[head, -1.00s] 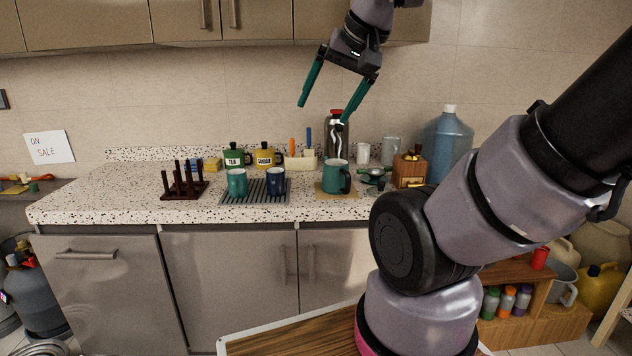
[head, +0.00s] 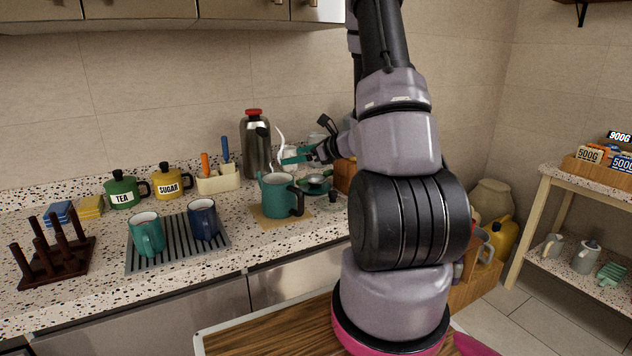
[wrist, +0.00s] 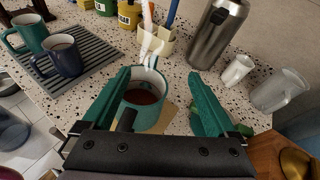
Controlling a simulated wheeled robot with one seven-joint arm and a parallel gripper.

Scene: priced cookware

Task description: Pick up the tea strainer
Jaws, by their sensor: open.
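What looks like the tea strainer (head: 316,180), a small green bowl shape, sits on the counter just right of the large green mug. In the wrist view a bit of green (wrist: 244,130) shows beside the right finger; I cannot tell whether it is the strainer. My gripper (head: 297,156) is open above the counter, over the mug and strainer area. In the wrist view my open gripper (wrist: 160,78) has the green mug (wrist: 146,98), with dark liquid in it, between and below its fingers. Nothing is held. My arm hides part of the counter to the right.
A steel flask (head: 256,145) stands behind the mug. A utensil holder (head: 218,181), the sugar pot (head: 172,181) and tea pot (head: 123,190) stand left. Two mugs stand on the drying rack (head: 180,258). White and glass cups (wrist: 237,70) and a wooden box (wrist: 298,150) stand right.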

